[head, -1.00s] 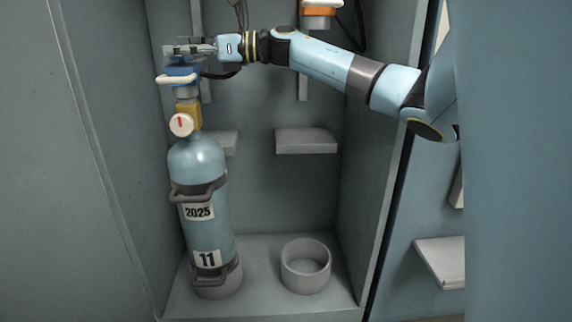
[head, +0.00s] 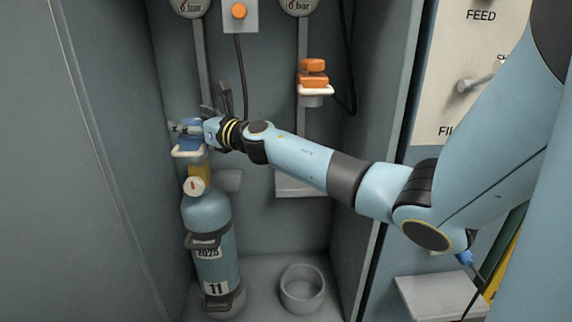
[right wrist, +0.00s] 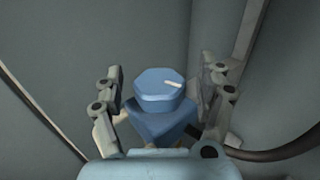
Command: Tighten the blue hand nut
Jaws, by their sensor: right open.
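The blue hand nut (right wrist: 160,88) shows in the right wrist view as a faceted knob with a white mark on top, above a wider blue block. My right gripper (right wrist: 163,95) is open, with one finger on each side of the nut and visible gaps between. In the head view my right gripper (head: 188,129) is at the top of the cylinder and hides most of the nut. The blue fitting (head: 188,148) with a white bar shows just below it. The light blue cylinder (head: 208,222), marked 11, stands upright under a brass valve with a gauge (head: 194,186). My left gripper is not in view.
An orange hand nut (head: 313,75) sits on a connector to the right. An empty grey ring holder (head: 302,289) stands on the cabinet floor. Cabinet walls close in on both sides. A black hose hangs behind. Two gauges and an orange button (head: 239,11) are above.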

